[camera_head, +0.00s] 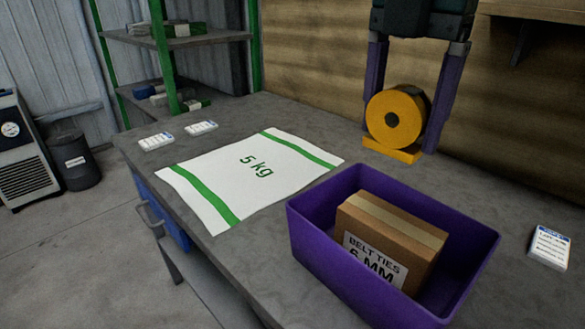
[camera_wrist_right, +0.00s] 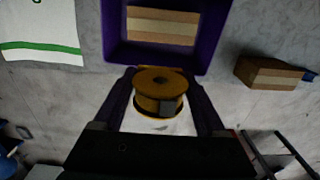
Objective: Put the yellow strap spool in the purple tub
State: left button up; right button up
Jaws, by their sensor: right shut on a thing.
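The yellow strap spool (camera_head: 395,118) is between the purple fingers of my right gripper (camera_head: 403,135), at the back of the table by the wall. A flat yellow piece (camera_head: 392,150) shows just below it; I cannot tell whether they touch. In the wrist view the spool (camera_wrist_right: 158,90) sits between the fingers of my right gripper (camera_wrist_right: 160,98), which is shut on it. The purple tub (camera_head: 330,235) stands at the front, apart from the spool, holding a brown "BELT TIES" carton (camera_head: 390,240). The tub also shows in the wrist view (camera_wrist_right: 112,35). My left gripper is not in view.
A white and green "5 kg" sack (camera_head: 250,175) lies flat left of the tub. Label packs (camera_head: 157,142) lie at the table's left; another (camera_head: 549,247) lies right of the tub. The wrist view shows another brown carton (camera_wrist_right: 270,73). Table between spool and tub looks clear.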

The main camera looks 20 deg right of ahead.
notch_tip(320, 180, down, 13)
jog(key=shift+b, duration=0.65)
jog(key=shift+f, duration=0.1)
jog(key=shift+f, duration=0.5)
jog(key=o, duration=1.3)
